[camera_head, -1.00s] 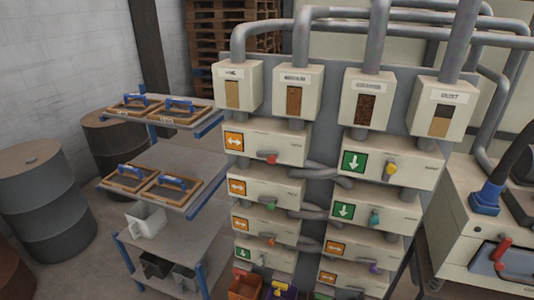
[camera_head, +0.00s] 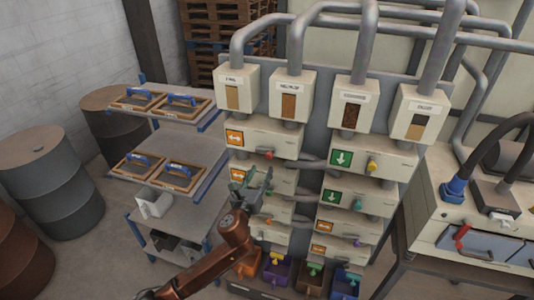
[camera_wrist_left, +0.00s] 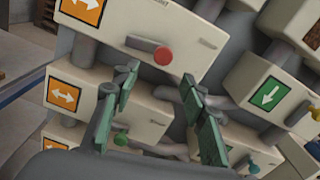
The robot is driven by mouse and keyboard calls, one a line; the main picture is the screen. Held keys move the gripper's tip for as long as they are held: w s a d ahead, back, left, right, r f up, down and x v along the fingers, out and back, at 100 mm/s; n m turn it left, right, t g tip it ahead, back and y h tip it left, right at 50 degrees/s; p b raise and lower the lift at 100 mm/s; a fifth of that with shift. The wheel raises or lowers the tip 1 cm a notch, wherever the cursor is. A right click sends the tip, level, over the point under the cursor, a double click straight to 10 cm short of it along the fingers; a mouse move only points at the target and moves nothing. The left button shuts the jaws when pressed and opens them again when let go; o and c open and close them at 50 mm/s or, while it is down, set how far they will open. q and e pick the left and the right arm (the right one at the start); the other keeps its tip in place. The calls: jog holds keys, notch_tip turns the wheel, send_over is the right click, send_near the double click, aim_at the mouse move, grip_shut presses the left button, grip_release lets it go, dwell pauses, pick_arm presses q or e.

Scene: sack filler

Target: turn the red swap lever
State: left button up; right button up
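The red swap lever (camera_head: 268,155) is a small red knob on the front of the top left cream box (camera_head: 285,140), beside an orange sign with a double-headed white arrow. In the left wrist view the red knob (camera_wrist_left: 164,56) is near the top middle, a little beyond the fingertips. My left gripper (camera_head: 252,183) is in front of the left column of boxes, just below the red lever. Its green-padded fingers (camera_wrist_left: 158,88) are open and empty, with a gap between them and apart from the knob. My right gripper is not in view.
A green knob (camera_wrist_left: 121,139) sits on the box below. A yellow lever (camera_head: 372,165) is on the top right box, and grey pipes link the boxes. Coloured bins (camera_head: 278,271) stand underneath. A shelf rack (camera_head: 160,188) with framed sieves stands at left.

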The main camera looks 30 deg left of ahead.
aim_at(268, 157)
pick_arm(q)
jog(key=x, duration=0.5)
jog(key=r+p+x, duration=0.1)
jog(key=x, duration=0.1)
jog(key=shift+w, duration=0.35)
jog(key=shift+c, duration=0.4)
grip_shut()
